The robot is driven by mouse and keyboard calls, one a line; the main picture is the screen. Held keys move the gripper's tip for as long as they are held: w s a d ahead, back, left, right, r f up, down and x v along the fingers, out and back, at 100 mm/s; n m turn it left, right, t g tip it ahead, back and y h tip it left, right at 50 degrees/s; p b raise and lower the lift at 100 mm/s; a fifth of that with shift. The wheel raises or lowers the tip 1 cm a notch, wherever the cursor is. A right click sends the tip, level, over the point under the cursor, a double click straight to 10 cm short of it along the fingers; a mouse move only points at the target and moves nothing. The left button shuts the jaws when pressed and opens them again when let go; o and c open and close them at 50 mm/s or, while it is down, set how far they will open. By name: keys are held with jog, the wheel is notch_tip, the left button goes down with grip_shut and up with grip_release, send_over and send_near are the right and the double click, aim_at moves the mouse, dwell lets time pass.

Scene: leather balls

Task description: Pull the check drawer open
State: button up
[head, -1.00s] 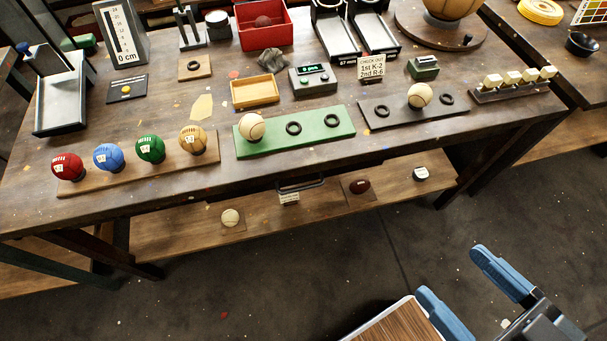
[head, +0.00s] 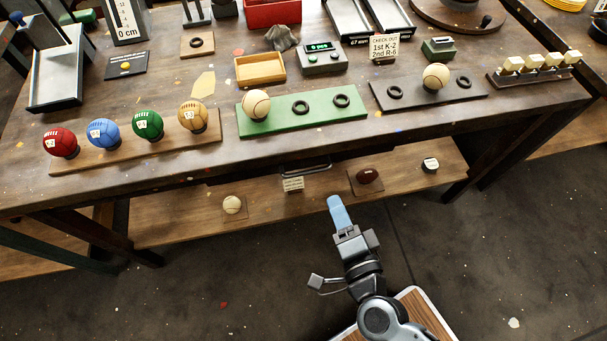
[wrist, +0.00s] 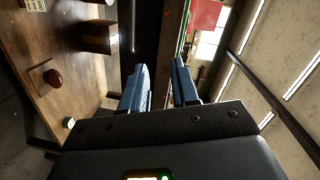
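The drawer under the table's front edge shows as a dark front with a dark bar handle (head: 305,168) in the head view. It looks shut. In the wrist view, a thin pale bar (wrist: 133,28) beyond the fingers may be this handle. My gripper (head: 338,208) is in front of the table, below and right of the handle, and apart from it. In the head view its blue fingers overlap. In the wrist view my gripper (wrist: 161,85) is open, with an empty gap between the fingers.
The table (head: 200,166) holds coloured balls, a green holder board (head: 280,122) and several devices. The floor in front is clear.

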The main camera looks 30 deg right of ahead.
aim_at(307, 172)
jog(key=shift+w+d+f+m+g+h+b, duration=0.15)
jog(key=shift+w+f+m, duration=0.8)
jog(key=shift+w, duration=1.5)
jog(key=shift+w+d+f+m+g+h+b, duration=0.1)
jog(key=shift+w+d+f+m+g, duration=0.2)
jog(key=shift+w+f, duration=1.7)
jog(key=shift+w+d+f+m+g+h+b, duration=0.15)
jog(key=shift+w+f+m, duration=0.6)
jog(key=shift+w, duration=2.2)
grip_shut()
